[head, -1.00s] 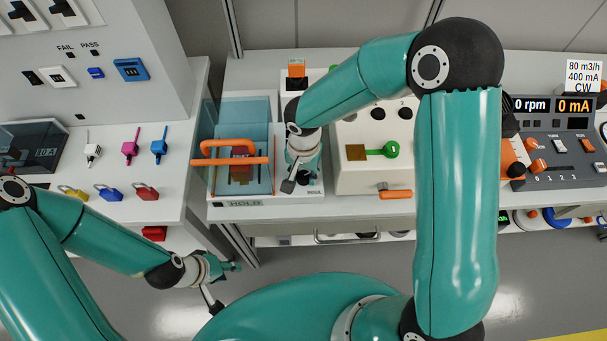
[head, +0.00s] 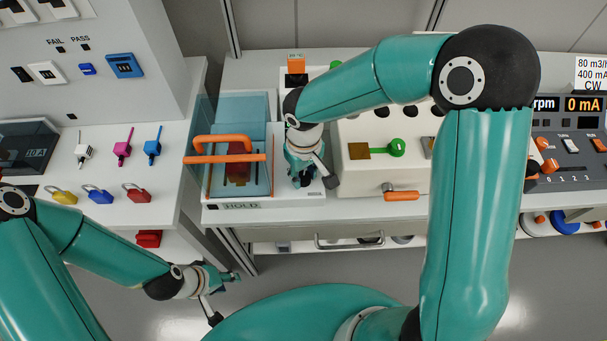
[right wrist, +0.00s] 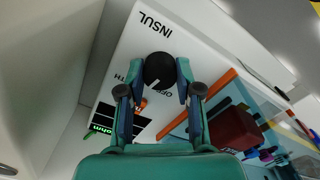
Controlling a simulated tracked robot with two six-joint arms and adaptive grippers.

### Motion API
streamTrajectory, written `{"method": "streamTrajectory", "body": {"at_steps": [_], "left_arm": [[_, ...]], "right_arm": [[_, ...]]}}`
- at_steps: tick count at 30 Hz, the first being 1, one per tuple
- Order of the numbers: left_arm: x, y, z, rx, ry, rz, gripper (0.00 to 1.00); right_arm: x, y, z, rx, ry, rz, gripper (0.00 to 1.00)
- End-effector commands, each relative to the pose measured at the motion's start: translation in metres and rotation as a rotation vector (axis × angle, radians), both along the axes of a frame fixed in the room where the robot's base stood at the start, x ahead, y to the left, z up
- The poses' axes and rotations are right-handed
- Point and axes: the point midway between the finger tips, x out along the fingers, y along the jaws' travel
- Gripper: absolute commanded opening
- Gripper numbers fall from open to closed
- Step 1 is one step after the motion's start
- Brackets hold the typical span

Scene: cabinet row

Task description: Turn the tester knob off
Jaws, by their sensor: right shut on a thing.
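The tester (head: 313,200) is a white unit next to a box with a clear bluish lid in the head view. Its round black knob (right wrist: 160,68), with a white pointer line, shows in the right wrist view. Lettering including "INSUL" is printed around it. My right gripper (head: 303,181) is over the tester in the head view and hides the knob there. In the right wrist view my right gripper (right wrist: 160,75) has its two fingers closed on either side of the knob. My left gripper (head: 237,277) hangs low, away from the tester; its jaws are too small to judge.
The clear lid (head: 205,130) with its orange handle (head: 225,158) stands just left of my right gripper. A white box (head: 360,183) with a green key-like part is to the right. Padlocks (head: 97,194) lie on the left counter.

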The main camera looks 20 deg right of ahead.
Motion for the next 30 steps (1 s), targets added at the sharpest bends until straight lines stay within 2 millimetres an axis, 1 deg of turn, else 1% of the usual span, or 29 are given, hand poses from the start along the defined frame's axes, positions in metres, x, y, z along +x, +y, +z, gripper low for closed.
{"method": "streamTrajectory", "body": {"at_steps": [1,10,21,30], "left_arm": [[0.0,0.0,-0.0014,0.0,0.0,0.0,0.4],[0.0,0.0,-0.0028,0.0,0.0,0.0,0.4],[0.0,0.0,0.0006,0.0,0.0,0.0,0.4],[-0.0001,0.0,0.0047,0.0,0.0,0.0,0.4]], "right_arm": [[0.0024,0.0003,0.0011,0.002,-0.008,0.044,0.0],[0.0027,0.0002,0.002,0.002,-0.009,0.328,0.0],[0.0032,-0.0001,0.0029,0.001,-0.01,0.675,0.0],[0.0037,0.0,0.003,0.0,-0.012,0.892,0.0]]}}
